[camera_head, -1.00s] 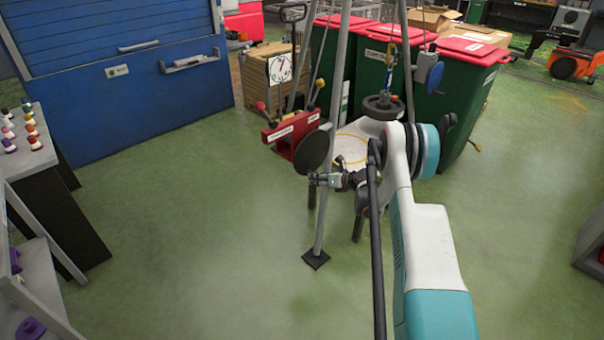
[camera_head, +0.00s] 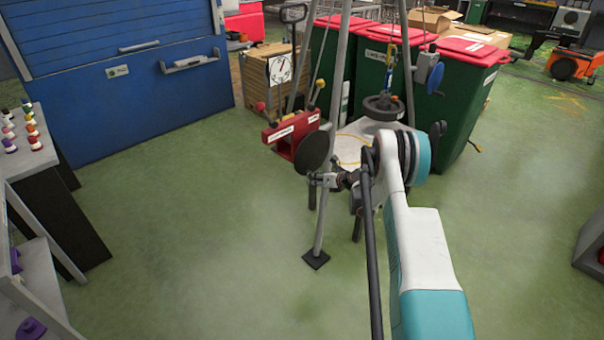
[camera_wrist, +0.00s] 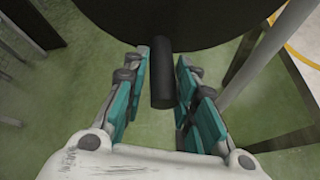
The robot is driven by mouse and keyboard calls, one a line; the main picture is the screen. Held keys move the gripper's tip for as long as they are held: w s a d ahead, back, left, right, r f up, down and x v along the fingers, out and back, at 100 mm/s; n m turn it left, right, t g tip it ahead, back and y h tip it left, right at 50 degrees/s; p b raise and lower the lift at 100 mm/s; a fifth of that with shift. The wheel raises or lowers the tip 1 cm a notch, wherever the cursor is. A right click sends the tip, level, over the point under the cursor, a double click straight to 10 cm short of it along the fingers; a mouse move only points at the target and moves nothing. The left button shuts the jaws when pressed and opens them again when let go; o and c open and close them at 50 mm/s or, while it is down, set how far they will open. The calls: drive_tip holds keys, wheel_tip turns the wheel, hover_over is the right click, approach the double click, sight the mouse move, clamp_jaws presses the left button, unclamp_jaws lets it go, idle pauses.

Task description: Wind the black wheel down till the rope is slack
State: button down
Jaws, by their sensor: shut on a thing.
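The black wheel (camera_head: 313,152) is a dark disc on the front of a red, labelled unit (camera_head: 291,132) among the tripod legs. In the wrist view the wheel (camera_wrist: 185,22) fills the top, and its black handle (camera_wrist: 162,82) points toward me. My gripper (camera_head: 318,179) is at the wheel's lower edge; in the wrist view its teal-padded fingers (camera_wrist: 163,72) are on both sides of the handle, shut on it. A thin line with blue and yellow parts (camera_head: 391,78) hangs above a dark ring-shaped thing (camera_head: 383,107). Whether the rope is taut cannot be told.
A tripod leg (camera_head: 320,225) stands on a black foot beside my gripper. A white round plate (camera_head: 352,150) is behind my arm. Green bins (camera_head: 375,75) stand behind. The green floor at left is clear.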

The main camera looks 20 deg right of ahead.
drive_tip(key=shift+d, duration=0.2)
drive_tip(key=shift+w+d+f+n+t+h, duration=0.2)
drive_tip(key=shift+d+n+h, duration=0.1)
drive_tip(key=shift+d+h, duration=0.1)
drive_tip(key=shift+w+d+f+n+t+h, duration=0.1)
drive_tip(key=shift+w+d+n+h, duration=0.05)
drive_tip(key=shift+d+n+h, duration=0.2)
drive_tip(key=shift+d, duration=0.15)
drive_tip(key=shift+w+d+n+t+h, duration=0.2)
drive_tip(key=shift+d+n+h, duration=0.1)
drive_tip(key=shift+d+n, duration=0.1)
drive_tip(key=shift+w+d+n+t+h, duration=0.1)
drive_tip(key=shift+d+n+t+h, duration=0.15)
drive_tip(key=shift+d+n, duration=0.15)
drive_tip(key=shift+w+d+r+n+t+h, duration=0.1)
drive_tip(key=shift+w+d+n+t+h, duration=0.2)
drive_tip(key=shift+d+n+h, duration=0.45)
drive_tip(key=shift+d, duration=0.15)
idle(0.4)
